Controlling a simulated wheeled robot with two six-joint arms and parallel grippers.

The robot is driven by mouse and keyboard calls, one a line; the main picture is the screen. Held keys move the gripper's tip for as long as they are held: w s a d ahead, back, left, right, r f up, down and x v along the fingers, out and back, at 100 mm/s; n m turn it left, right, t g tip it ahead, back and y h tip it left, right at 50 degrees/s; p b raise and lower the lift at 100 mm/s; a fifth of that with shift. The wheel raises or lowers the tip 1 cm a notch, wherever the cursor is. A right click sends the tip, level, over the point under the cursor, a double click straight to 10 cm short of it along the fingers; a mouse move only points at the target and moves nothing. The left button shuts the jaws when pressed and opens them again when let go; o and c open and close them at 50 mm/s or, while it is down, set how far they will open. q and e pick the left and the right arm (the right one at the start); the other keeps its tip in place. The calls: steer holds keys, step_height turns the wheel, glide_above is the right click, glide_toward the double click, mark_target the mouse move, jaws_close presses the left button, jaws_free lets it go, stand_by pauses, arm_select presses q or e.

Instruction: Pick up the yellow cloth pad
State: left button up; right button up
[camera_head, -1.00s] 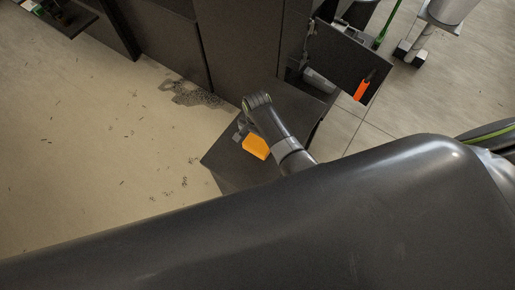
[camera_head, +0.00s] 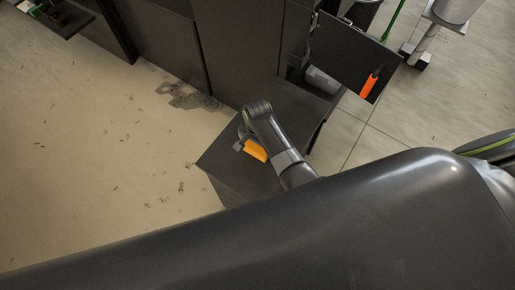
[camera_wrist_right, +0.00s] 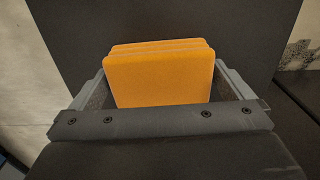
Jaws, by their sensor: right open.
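The yellow cloth pad (camera_head: 256,151) looks orange-yellow and sits on a dark surface below my right arm. In the right wrist view the pad (camera_wrist_right: 158,82) shows as a layered block standing between the two fingers. My right gripper (camera_head: 241,146) is open around it. In the right wrist view the right gripper (camera_wrist_right: 161,78) has a gap on each side of the pad, and its palm bar hides the pad's lower edge. My left gripper is not in view.
The dark platform (camera_head: 221,161) under the pad adjoins tall dark panels (camera_head: 239,50). A dark tray (camera_head: 345,60) with an orange-handled tool (camera_head: 370,83) is at the upper right. Pale floor (camera_head: 70,170) with scattered debris lies open to the left.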

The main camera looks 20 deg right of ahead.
steer(key=shift+r, duration=0.1)
steer(key=c, duration=0.7)
step_height(320, 180, up, 10)
steer(key=shift+p, duration=0.55)
steer(key=o, duration=0.3)
steer(key=shift+c, duration=1.1)
